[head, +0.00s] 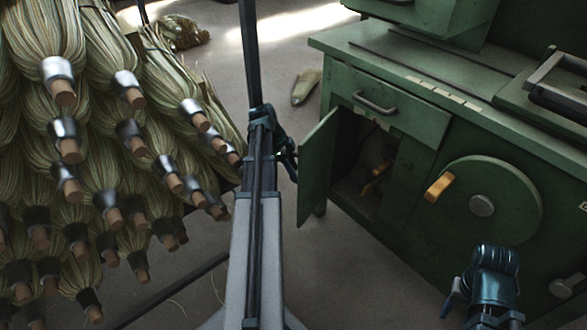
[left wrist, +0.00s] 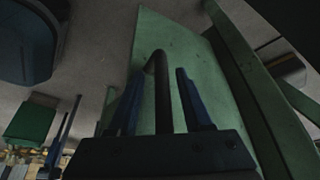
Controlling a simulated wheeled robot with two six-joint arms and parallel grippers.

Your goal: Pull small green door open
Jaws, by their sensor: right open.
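The small green door (head: 317,165) stands swung open at the left of the green cabinet's lower opening. Its outer face fills the middle of the left wrist view (left wrist: 200,70), with a dark curved handle (left wrist: 162,95) on it. My left gripper (head: 287,155) is at the door's outer side. In the left wrist view its two fingers (left wrist: 163,105) are apart, one on each side of the handle, with narrow gaps visible. My right gripper (head: 489,268) is open in front of the cabinet at lower right, with its fingertips partly hidden.
Racked brooms (head: 110,140) fill the left side. Bare floor (head: 350,270) lies in front of the cabinet.

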